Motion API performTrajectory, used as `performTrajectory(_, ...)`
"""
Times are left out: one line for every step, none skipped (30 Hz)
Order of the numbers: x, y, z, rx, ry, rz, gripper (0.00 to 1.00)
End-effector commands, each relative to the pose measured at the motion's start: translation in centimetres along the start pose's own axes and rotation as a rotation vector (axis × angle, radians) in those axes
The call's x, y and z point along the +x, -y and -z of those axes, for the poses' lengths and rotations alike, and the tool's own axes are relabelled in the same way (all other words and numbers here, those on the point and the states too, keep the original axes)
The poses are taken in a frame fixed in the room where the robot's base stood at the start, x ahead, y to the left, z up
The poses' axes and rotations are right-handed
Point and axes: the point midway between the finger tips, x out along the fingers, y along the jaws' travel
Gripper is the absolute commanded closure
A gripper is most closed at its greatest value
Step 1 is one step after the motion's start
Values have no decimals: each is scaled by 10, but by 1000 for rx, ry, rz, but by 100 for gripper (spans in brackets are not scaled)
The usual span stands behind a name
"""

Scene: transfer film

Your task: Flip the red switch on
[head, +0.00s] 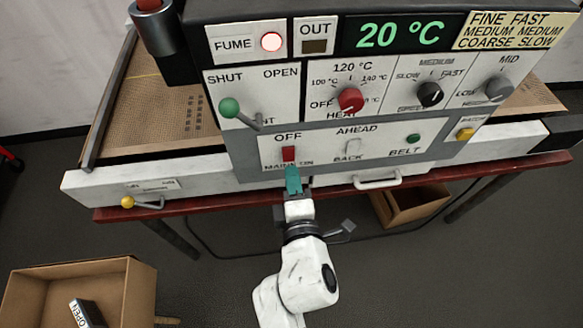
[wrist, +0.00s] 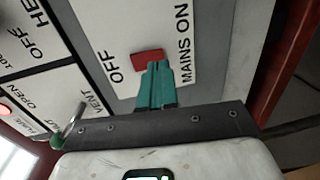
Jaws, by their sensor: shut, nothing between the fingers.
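The red switch (head: 289,153) is on the lower grey panel of the machine, between the labels OFF above and MAINS ON below. In the wrist view the red switch (wrist: 147,58) shows just past my fingertips, partly covered by them. My gripper (head: 293,172) has teal fingers, shut with nothing between them, just below the switch. In the wrist view my gripper (wrist: 155,70) points at the switch's lower part; I cannot tell whether it touches.
Nearby controls are the AHEAD/BACK lever (head: 352,147), green BELT button (head: 413,139), red heat knob (head: 350,99) and green-tipped vent lever (head: 231,108). The display (head: 400,35) reads 20 °C. A white handle (head: 377,181) juts out lower right. An open box (head: 130,290) stands lower left.

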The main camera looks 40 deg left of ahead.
Motion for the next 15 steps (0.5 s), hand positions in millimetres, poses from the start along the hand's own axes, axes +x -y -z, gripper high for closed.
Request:
performTrajectory(7,-1,0,0,0,-1,100)
performTrajectory(10,0,0,0,1,0,100)
performTrajectory(13,0,0,0,1,0,100)
performTrajectory(15,-1,0,0,1,-1,100)
performTrajectory(17,0,0,0,0,-1,100)
performTrajectory(19,0,0,0,0,0,100)
performTrajectory(20,0,0,0,0,0,100)
performTrajectory(20,0,0,0,0,0,100)
performTrajectory(21,0,0,0,0,0,100)
performTrajectory(21,0,0,0,0,0,100)
performTrajectory(21,0,0,0,0,0,100)
performTrajectory(21,0,0,0,0,0,100)
performTrajectory(21,0,0,0,0,0,100)
performTrajectory(21,0,0,0,0,0,100)
performTrajectory(21,0,0,0,0,0,100)
